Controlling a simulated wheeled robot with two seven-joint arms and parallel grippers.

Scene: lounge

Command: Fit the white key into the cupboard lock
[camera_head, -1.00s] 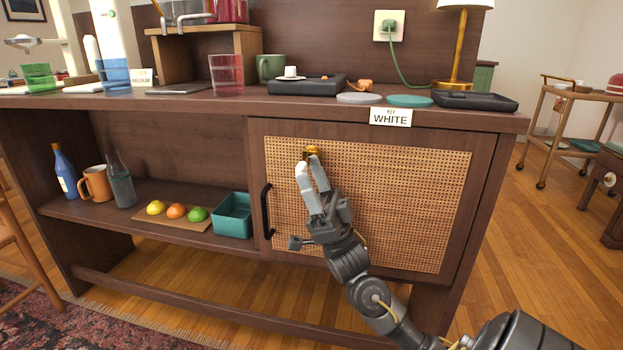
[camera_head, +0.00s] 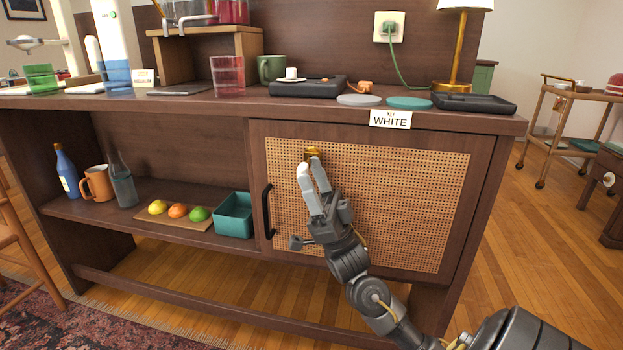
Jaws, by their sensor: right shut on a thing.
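The cupboard (camera_head: 488,190) has a woven cane door (camera_head: 390,200) with a black handle (camera_head: 267,209) at its left. The brass lock (camera_head: 312,152) is near the upper left of the cane panel. My right gripper (camera_head: 310,169) is shut, its pale fingertips pointing up right at the lock and covering its lower part. The white key is hidden between the fingers and at the lock. I cannot tell from this view whether it is inside the lock. My left gripper is not in view.
A label reading WHITE (camera_head: 390,119) hangs on the top edge above the door. A black tray (camera_head: 307,88), grey disc (camera_head: 359,100) and teal disc (camera_head: 409,103) lie on top. A teal bin (camera_head: 234,216) stands on the open shelf left of the door.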

